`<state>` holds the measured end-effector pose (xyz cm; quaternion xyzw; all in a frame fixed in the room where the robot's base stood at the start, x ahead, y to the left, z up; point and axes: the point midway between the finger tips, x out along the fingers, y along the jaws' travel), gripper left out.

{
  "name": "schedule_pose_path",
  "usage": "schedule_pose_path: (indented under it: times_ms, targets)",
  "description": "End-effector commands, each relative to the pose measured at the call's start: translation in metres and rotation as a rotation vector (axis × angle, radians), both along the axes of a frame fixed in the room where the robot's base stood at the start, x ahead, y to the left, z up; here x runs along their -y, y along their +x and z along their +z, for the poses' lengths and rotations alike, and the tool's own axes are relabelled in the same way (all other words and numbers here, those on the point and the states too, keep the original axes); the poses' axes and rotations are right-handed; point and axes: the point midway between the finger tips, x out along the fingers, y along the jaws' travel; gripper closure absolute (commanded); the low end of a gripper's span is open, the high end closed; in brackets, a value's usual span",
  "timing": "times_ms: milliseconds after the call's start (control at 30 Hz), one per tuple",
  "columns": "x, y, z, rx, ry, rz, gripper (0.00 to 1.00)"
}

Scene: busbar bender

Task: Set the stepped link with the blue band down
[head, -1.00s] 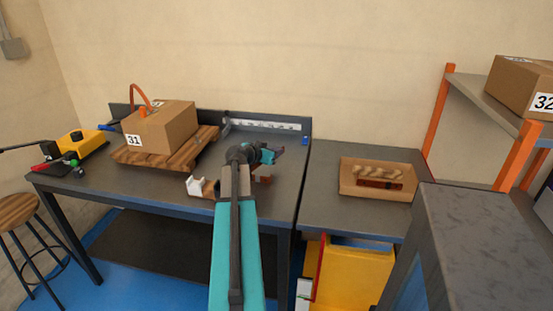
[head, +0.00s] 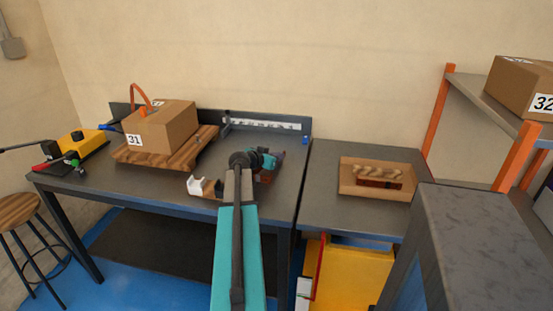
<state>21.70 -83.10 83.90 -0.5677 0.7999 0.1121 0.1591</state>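My gripper (head: 275,163) is low over the right part of the dark workbench (head: 285,195), at the end of my teal arm. Reddish-brown copper-coloured pieces (head: 265,178) show just below and beside it, partly hidden by my wrist. I cannot make out a blue band on them, nor tell which piece, if any, is between the fingers. The fingers are too small and dark to show whether they are open or shut. The stepped link with the blue band cannot be picked out for certain.
A box marked 31 (head: 165,130) sits on a wooden pallet (head: 135,157). A white-and-brown fixture (head: 203,187) is left of my arm. A yellow tool (head: 85,145) stands far left. A cardboard tray (head: 347,188) with several pieces is on the right table. Bench space right of my gripper is clear.

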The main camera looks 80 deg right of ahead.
Motion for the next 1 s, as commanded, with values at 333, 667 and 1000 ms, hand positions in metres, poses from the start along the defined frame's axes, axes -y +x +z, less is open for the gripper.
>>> schedule_pose_path:
  times_ms: [333, 667, 1000]
  targets:
    - [0.0000, 0.0001, -0.0039, 0.000, 0.000, 0.000, 1.00]
    - [-0.0001, 0.0001, -0.0066, 0.000, 0.000, 0.000, 0.83]
    - [-0.0002, 0.0003, -0.0065, 0.000, 0.001, 0.000, 0.78]
